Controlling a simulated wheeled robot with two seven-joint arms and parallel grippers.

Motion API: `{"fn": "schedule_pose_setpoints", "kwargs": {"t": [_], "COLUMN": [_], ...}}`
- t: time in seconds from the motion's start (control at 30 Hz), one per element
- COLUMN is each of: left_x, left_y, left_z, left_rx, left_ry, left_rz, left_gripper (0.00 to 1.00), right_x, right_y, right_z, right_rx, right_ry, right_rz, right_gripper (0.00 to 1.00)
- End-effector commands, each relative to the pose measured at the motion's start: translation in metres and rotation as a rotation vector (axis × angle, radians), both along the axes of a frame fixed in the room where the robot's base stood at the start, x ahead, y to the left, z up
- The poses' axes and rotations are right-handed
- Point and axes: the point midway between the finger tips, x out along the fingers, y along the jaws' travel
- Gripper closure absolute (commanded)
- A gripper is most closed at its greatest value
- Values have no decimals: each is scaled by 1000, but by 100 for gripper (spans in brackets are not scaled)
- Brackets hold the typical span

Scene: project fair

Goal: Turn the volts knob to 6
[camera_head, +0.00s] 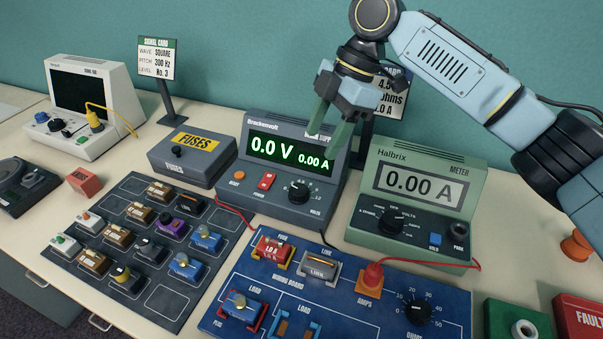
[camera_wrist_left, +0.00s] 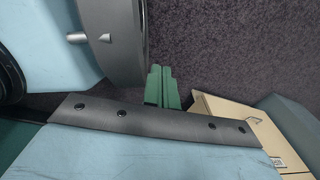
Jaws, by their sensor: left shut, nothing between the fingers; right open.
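The power supply (camera_head: 255,188) is a grey box at the back middle. Its green display reads 0.0 V and 0.00 A. The black volts knob (camera_head: 299,191) sits at the lower right of its front panel, above the VOLTS label. My right gripper (camera_head: 331,128) hangs in front of the supply's upper right, above the knob and apart from it, with green fingers spread and empty. It hides part of the supply's top label. My left gripper (camera_wrist_left: 161,88) shows in the left wrist view, green fingers together and empty, over dark carpet; it is not in the head view.
The green Halbrix meter (camera_head: 417,190) stands right of the supply, reading 0.00 A. The blue wiring board (camera_head: 345,310) lies in front, with red leads. The fuses box (camera_head: 191,157) and parts tray (camera_head: 160,299) are at left. A card stand is partly behind my right gripper.

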Motion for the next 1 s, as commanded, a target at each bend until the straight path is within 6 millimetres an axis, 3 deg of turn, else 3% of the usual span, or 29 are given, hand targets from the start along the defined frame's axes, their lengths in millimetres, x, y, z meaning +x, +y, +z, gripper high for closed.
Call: {"fn": "schedule_pose_setpoints", "kwargs": {"t": [0.17, 0.5, 0.7, 1.0], "left_x": [-12, 5, 7, 7], "left_y": [1, 8, 14, 18], "left_z": [-8, -15, -16, -16], "left_rx": [1, 10, 19, 24], "left_ry": [18, -7, -10, -9], "left_rz": [-1, -9, -12, -13], "left_gripper": [100, 100, 100, 100], "right_x": [-6, -15, -17, -17], "right_y": [13, 36, 40, 41], "right_z": [-38, -93, -105, -106], "right_rx": [-1, 0, 1, 1], "right_ry": [3, 0, 0, 0], "right_rz": [0, -1, -1, -2], "right_gripper": [45, 45, 45, 47]}}
